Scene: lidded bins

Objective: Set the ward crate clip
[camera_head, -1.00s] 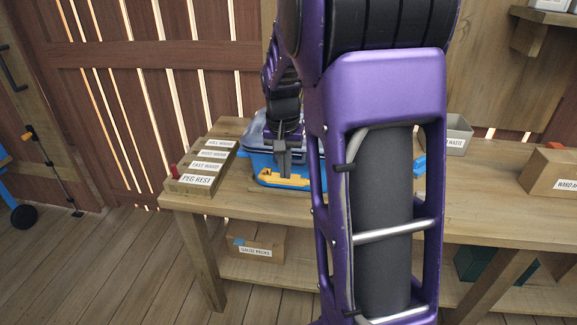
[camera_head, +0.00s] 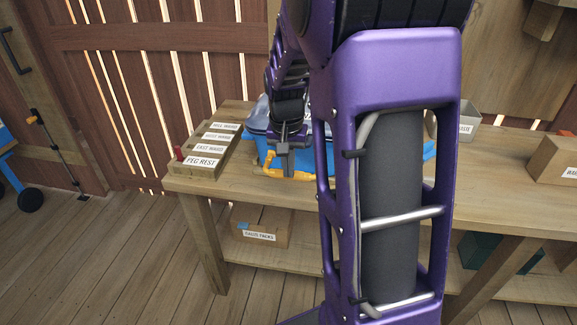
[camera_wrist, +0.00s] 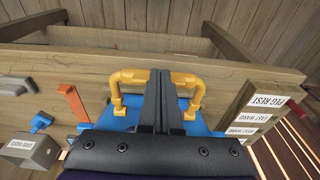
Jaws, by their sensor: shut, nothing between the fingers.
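In the wrist view the clip (camera_wrist: 129,77) stands out from the blue crate wall (camera_wrist: 118,124) like a handle, with a leg on each side of my fingers. My gripper (camera_head: 286,173) is shut and empty. In the wrist view my gripper (camera_wrist: 163,74) crosses the middle of the clip's bar; whether it touches cannot be told.
The peg rest (camera_head: 203,172), a labelled wooden block with a red peg (camera_head: 179,154), is left of the crate. A grey bin (camera_head: 465,122) and a cardboard box (camera_head: 553,158) stand right. A box (camera_head: 262,224) sits on the lower shelf.

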